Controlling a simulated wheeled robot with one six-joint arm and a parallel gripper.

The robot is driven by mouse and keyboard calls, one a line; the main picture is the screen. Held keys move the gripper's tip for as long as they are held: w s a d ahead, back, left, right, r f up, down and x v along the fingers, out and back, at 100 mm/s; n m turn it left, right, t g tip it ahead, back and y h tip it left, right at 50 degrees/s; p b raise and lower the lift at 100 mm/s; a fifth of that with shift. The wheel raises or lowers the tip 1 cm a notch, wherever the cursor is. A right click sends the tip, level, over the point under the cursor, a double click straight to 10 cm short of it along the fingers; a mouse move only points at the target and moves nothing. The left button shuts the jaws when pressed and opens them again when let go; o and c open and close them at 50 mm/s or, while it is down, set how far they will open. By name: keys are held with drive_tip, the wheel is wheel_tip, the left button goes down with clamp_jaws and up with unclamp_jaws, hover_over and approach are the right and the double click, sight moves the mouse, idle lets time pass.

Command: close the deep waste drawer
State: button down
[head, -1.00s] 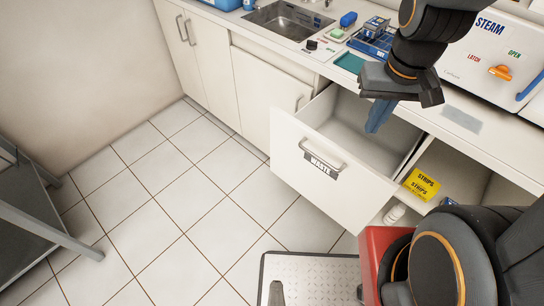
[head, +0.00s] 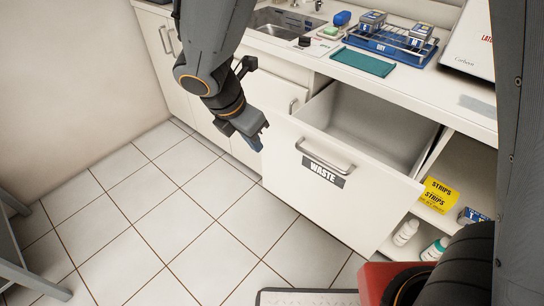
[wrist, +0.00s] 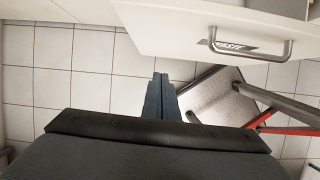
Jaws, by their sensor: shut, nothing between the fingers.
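The deep waste drawer (head: 300,190) stands pulled out from the counter, with a bar handle (head: 326,157) and a "WASTE" label on its white front. Its inside (head: 375,125) looks empty where it shows. My gripper (head: 257,144) is shut and empty, just left of the drawer front in the head view, fingers pointing down. In the wrist view, the shut fingers (wrist: 161,90) are over the floor, and the drawer front (wrist: 175,30) with its handle (wrist: 249,52) is at the top right. I see no contact between gripper and drawer.
The open shelf right of the drawer holds a yellow strips box (head: 437,194) and white bottles (head: 405,232). The counter holds a sink (head: 284,22), a teal mat (head: 363,62) and a blue rack (head: 385,46).

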sight(273, 150)
drive_tip(key=shift+w+d+f+b, duration=0.15)
drive_tip(key=shift+w+d+f, duration=0.7)
drive_tip(key=shift+f, duration=0.7)
drive_tip(key=shift+w+d+f+b, duration=0.2)
drive_tip(key=shift+w+d+f, duration=0.4)
drive_tip(key=shift+w+f, duration=0.8)
drive_tip(key=shift+w+d+f+b, duration=0.15)
drive_tip(key=shift+w+d+f, duration=0.6)
drive_tip(key=shift+f, duration=1)
drive_tip(key=shift+w, duration=0.15)
